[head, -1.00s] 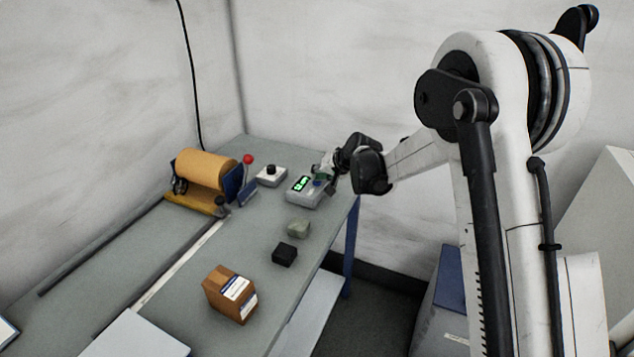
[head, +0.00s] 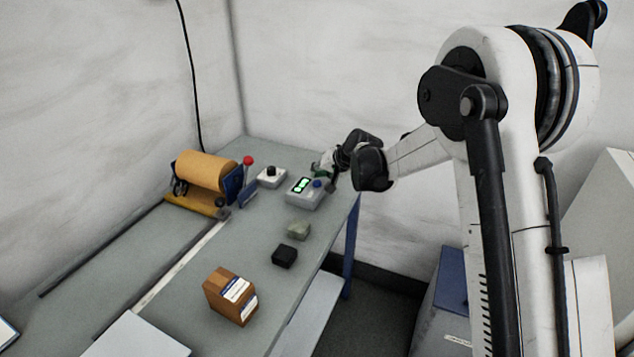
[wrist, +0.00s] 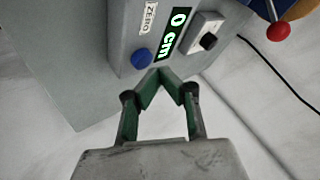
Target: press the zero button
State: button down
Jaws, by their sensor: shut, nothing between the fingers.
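The grey counter box (head: 305,193) stands near the far right corner of the bench. Its lit green display reads "0 cm" in the wrist view (wrist: 174,33). The blue zero button (wrist: 141,58) sits on the box beside a "ZERO" label (wrist: 149,18); it also shows in the head view (head: 317,183). My gripper (wrist: 158,73) has green fingers with their tips together and nothing between them. In the wrist view the tips appear close beside the button, toward the display side. I cannot tell whether they touch the box. In the head view my gripper (head: 327,172) is partly hidden.
A white box with a black knob (head: 271,177) stands left of the counter. A red-balled lever (head: 248,161) and a copper-coloured roll (head: 205,173) are farther left. A greenish block (head: 299,230), a black block (head: 284,256) and a brown carton (head: 231,296) lie nearer on the bench.

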aim_at(318, 182)
jog(key=shift+r, duration=0.15)
jog(key=shift+r+p, duration=1)
jog(key=shift+r, duration=1.45)
jog(key=s+d+r+h, duration=0.1)
jog(key=s+d+r, duration=0.55)
jog(key=s, duration=0.35)
jog(key=s+d+r+h, duration=0.2)
jog(key=s+d+r, duration=0.4)
jog(key=s+r, duration=0.3)
jog(key=s+d+f+h, duration=0.1)
jog(key=s+d, duration=0.2)
jog(key=s, duration=0.6)
jog(key=s+d+f+h, duration=0.1)
jog(key=s+d, duration=0.3)
jog(key=s, duration=0.6)
jog(key=s+d+f+h, duration=0.1)
jog(key=s+d, duration=0.3)
jog(key=s, duration=0.5)
jog(key=shift+s+d+f+t, duration=0.2)
jog(key=shift+d+f+t, duration=0.1)
jog(key=shift+f, duration=0.5)
